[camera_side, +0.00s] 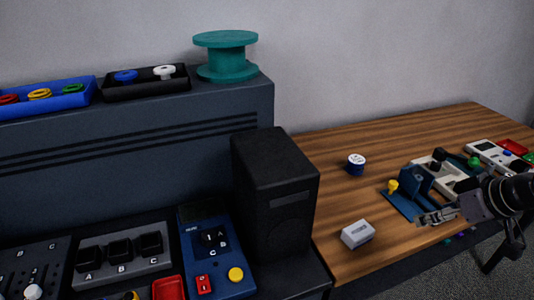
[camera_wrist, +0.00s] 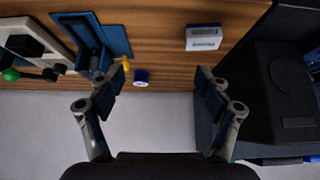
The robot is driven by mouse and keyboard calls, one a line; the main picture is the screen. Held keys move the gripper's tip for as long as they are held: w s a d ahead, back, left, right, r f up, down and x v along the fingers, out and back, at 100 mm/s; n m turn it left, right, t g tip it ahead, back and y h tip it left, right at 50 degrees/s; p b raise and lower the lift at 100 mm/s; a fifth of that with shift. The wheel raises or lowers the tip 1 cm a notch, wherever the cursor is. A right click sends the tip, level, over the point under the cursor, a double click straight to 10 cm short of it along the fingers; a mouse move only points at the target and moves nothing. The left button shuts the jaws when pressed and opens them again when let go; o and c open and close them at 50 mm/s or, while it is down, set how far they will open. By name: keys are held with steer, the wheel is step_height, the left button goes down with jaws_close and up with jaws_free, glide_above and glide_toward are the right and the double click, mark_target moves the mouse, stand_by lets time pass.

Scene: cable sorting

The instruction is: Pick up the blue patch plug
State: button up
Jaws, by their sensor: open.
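I cannot pick out a blue patch plug with certainty. A small blue cylinder with a white top (camera_side: 356,164) stands on the wooden table; it also shows in the wrist view (camera_wrist: 141,77), between the fingers in the picture and nearer the left one. My gripper (camera_wrist: 162,80) is open, with nothing between its pads. In the side view my gripper (camera_side: 437,216) is at the right, over the table's front part by the blue fixture (camera_side: 400,203), and partly hides that fixture. A panel with sockets marked A, B and C (camera_side: 122,252) is at the lower left.
A white box (camera_side: 357,234) lies on the wooden table (camera_side: 335,190). A tall black box (camera_side: 275,190) stands left of it. A teal spool (camera_side: 226,55) and trays of coloured rings (camera_side: 147,90) sit on the cabinet. Bare wood surrounds the blue cylinder.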

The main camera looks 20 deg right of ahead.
steer(key=shift+c, duration=0.8)
